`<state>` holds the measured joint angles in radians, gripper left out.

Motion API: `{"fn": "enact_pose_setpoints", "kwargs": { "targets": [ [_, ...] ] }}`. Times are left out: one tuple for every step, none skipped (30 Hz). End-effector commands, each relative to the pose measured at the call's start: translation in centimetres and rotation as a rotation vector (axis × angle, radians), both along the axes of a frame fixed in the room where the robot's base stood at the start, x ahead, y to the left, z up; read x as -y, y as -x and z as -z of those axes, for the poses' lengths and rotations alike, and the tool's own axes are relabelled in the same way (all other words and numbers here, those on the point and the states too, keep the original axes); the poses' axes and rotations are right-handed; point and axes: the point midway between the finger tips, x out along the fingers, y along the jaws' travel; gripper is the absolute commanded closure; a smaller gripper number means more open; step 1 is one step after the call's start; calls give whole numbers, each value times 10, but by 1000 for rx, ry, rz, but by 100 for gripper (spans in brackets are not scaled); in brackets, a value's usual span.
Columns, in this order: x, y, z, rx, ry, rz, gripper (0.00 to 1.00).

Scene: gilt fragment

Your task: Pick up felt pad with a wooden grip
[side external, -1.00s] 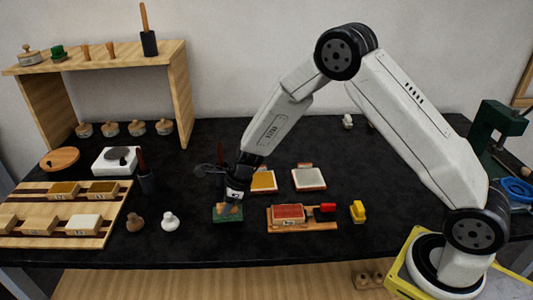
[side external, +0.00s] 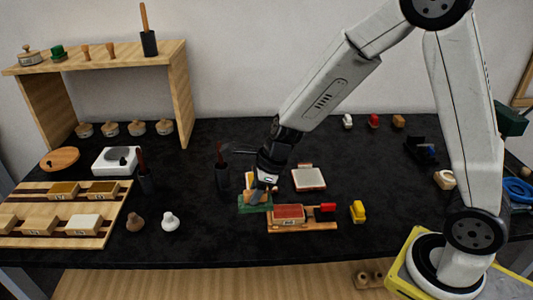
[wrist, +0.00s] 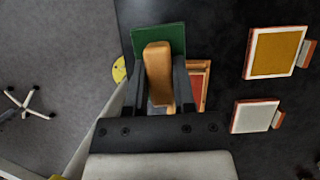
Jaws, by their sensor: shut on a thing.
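The felt pad is a green block (side external: 255,204) with a wooden grip on top, near the middle of the table in the side view. In the wrist view its green face (wrist: 172,35) and pale wooden grip (wrist: 158,72) show between the dark fingers. My gripper (side external: 263,191) is shut on the grip, with one finger on each side (wrist: 159,80). The pad appears to be off the table, just left of the red tray; the height of the gap is hard to tell.
A wooden tray with a red pad (side external: 288,212) lies close at the right. Behind are a framed white pad (side external: 309,180) and a partly hidden yellow pad (wrist: 276,52). A dark cup (side external: 222,178) stands at left. A yellow object (side external: 358,211) sits farther right.

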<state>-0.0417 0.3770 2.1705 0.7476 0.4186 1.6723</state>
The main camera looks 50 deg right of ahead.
Motion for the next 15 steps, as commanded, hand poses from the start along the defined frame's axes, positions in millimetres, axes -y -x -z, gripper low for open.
{"fn": "enact_pose_setpoints", "kwargs": {
  "targets": [
    [1, 7, -4, 3, 0, 1, 100],
    [2, 10, -6, 3, 0, 1, 100],
    [2, 15, -8, 3, 0, 1, 100],
    [3, 18, -9, 2, 0, 1, 100],
    [3, 21, -10, 2, 0, 1, 100],
    [4, 25, -12, 2, 0, 1, 100],
    [4, 27, -13, 2, 0, 1, 100],
    [4, 29, -14, 2, 0, 1, 100],
    [5, 32, -15, 2, 0, 1, 100],
    [5, 34, -16, 2, 0, 1, 100],
    [5, 35, -17, 1, 0, 0, 100],
    [5, 37, -17, 1, 0, 0, 100],
    [5, 38, -18, 2, 0, 1, 100],
    [5, 39, -18, 2, 0, 1, 100],
    [5, 40, -19, 1, 0, 0, 100]
  ]
}}
